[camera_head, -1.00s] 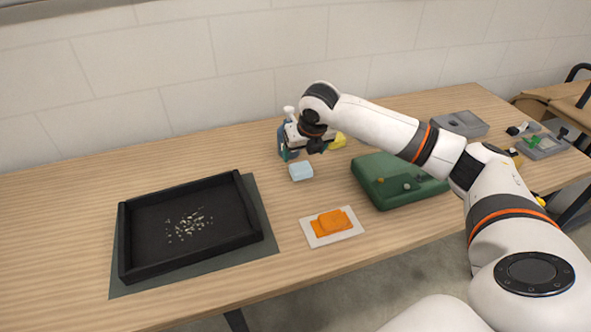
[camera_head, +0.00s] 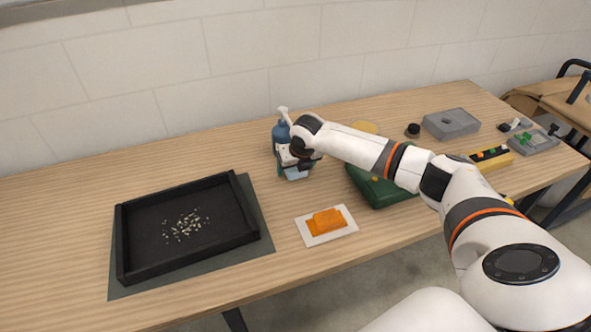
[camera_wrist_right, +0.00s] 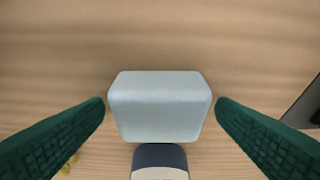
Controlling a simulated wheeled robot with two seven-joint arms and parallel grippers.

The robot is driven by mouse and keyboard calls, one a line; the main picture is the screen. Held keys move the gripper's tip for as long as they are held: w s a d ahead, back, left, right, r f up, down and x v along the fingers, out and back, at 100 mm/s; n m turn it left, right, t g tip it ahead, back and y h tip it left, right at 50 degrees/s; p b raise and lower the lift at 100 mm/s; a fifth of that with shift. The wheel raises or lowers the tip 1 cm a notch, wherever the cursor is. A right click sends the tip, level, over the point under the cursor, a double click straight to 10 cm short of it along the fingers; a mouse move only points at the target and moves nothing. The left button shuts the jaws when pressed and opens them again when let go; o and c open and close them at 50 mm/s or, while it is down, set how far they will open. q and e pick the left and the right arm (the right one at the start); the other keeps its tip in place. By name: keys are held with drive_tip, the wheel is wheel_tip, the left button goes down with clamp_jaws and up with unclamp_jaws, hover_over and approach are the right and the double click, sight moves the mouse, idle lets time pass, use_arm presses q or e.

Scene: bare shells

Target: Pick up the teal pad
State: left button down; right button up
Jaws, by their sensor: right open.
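The pad (camera_head: 297,173) is a pale blue block with rounded edges on the wooden table, partly hidden under my right gripper (camera_head: 291,163) in the head view. In the right wrist view the pad (camera_wrist_right: 160,106) lies between the two dark green fingers of my right gripper (camera_wrist_right: 160,103). The fingers are spread, one tip close to each side of the pad. I cannot tell whether they touch it. My left gripper does not show.
A blue bottle (camera_head: 281,131) stands just behind the pad. A green case (camera_head: 377,190) is to the right, partly under my arm. An orange cloth (camera_head: 326,221) lies on a white card in front. A black tray (camera_head: 122,232) is at left. Table between tray and pad is clear.

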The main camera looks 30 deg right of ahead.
sight(322, 215)
drive_tip(key=c, duration=1.1)
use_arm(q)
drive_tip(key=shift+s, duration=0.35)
use_arm(e)
drive_tip(key=shift+o, duration=0.2)
drive_tip(key=shift+r, duration=0.15)
